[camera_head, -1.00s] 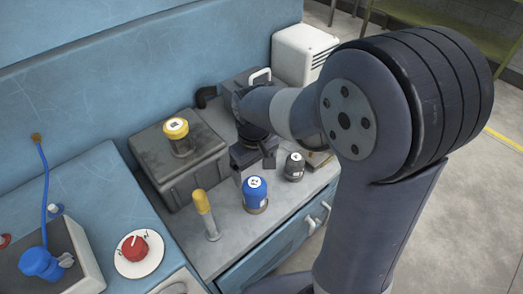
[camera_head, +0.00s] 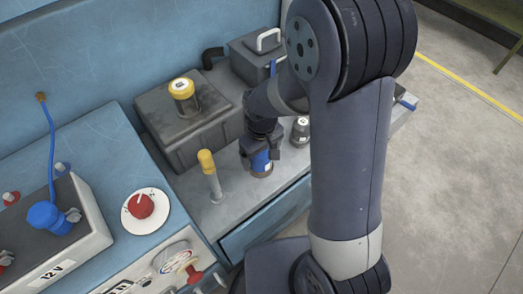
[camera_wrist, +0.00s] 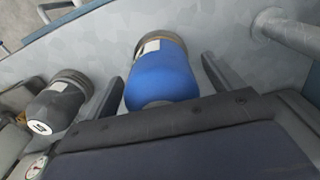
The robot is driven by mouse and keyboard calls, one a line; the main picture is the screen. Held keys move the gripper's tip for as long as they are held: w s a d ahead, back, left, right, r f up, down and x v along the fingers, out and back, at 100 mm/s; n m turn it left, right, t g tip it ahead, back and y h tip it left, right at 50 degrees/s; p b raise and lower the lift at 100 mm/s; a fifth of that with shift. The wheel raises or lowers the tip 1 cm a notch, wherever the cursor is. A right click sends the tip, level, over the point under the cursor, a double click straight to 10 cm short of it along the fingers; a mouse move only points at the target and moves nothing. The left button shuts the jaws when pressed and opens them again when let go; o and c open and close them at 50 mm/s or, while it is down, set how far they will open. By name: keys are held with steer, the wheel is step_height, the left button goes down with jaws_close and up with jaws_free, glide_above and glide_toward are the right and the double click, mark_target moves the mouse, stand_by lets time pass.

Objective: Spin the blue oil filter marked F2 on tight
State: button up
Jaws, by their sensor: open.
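The blue oil filter (camera_head: 261,162) stands upright on the grey counter in the head view, partly hidden by my gripper (camera_head: 262,146). My gripper is right at it, reaching down from above. In the wrist view the blue filter (camera_wrist: 162,75) lies between the two open fingers of my gripper (camera_wrist: 163,85). A gap shows on each side of it, so the fingers do not appear to touch it. Its F2 mark is not readable now. A dark grey filter (camera_head: 300,131) stands to its right and also shows in the wrist view (camera_wrist: 58,105).
A yellow-topped post (camera_head: 209,172) stands close left of the blue filter. A dark box with a yellow-capped filter (camera_head: 183,95) is behind. A blue panel with a red knob (camera_head: 141,205) is at left. The counter's front edge is close to the filter.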

steer(key=c, duration=1.3)
steer(key=shift+o, duration=0.2)
steer(key=m, duration=0.5)
steer(key=shift+a, duration=0.15)
steer(key=shift+m, duration=0.6)
steer(key=m, duration=0.4)
steer(key=shift+a, duration=0.1)
steer(key=shift+m, duration=1.2)
steer(key=m, duration=0.2)
steer(key=shift+a+m, duration=0.1)
steer(key=shift+m, duration=0.3)
